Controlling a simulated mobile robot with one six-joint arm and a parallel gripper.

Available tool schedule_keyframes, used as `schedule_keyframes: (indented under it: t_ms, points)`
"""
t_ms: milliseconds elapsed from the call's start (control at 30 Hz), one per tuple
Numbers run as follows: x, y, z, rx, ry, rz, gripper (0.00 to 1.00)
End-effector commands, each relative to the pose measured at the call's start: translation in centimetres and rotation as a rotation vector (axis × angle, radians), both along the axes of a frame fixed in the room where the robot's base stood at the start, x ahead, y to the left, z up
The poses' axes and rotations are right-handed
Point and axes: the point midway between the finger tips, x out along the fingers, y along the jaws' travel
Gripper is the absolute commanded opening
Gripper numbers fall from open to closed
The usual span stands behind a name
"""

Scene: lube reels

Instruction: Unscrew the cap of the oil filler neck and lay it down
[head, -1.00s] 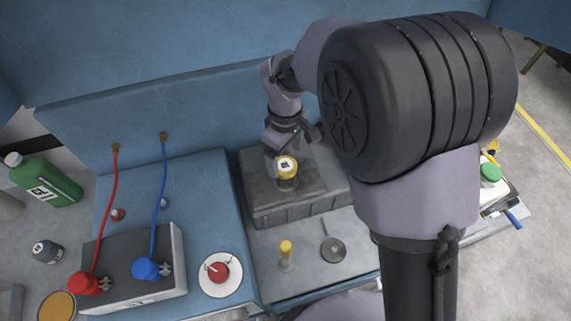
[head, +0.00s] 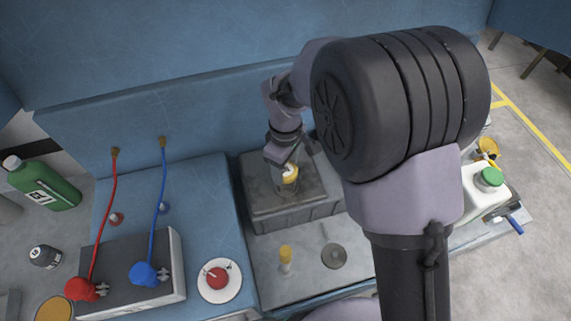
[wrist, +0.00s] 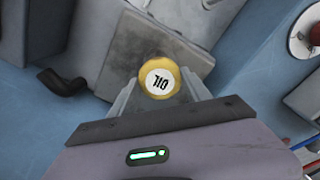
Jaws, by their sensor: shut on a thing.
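The oil filler cap is yellow with a white "710" label on top. In the wrist view the cap (wrist: 159,78) sits between the two fingertips of my gripper (wrist: 160,85), which is shut on it. In the head view the cap (head: 290,175) shows just under my gripper (head: 288,165), partly covered by it. The filler neck (head: 285,190) is a dim grey shape below the cap, on the grey housing (head: 300,216). The cap hides the neck in the wrist view. I cannot tell whether the cap rests on the neck or is slightly above it.
In front of the housing lie a small yellow-topped item (head: 286,258) and a round grey disc (head: 334,256) on the bench. A white dish with a red knob (head: 218,279) is to the left. A white jug with a green cap (head: 485,190) stands at the right.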

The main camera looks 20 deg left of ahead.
Motion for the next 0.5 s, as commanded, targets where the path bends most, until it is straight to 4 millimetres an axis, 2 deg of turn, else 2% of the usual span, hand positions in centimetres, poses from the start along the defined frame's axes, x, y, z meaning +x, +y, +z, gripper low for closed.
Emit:
schedule_keyframes:
  t_ms: [300, 500]
  points:
    - [-0.03, -0.03, 0.23, -0.001, 0.001, 0.349, 0.16]
    - [-0.03, -0.02, -0.02, -0.001, 0.001, 0.382, 0.16]
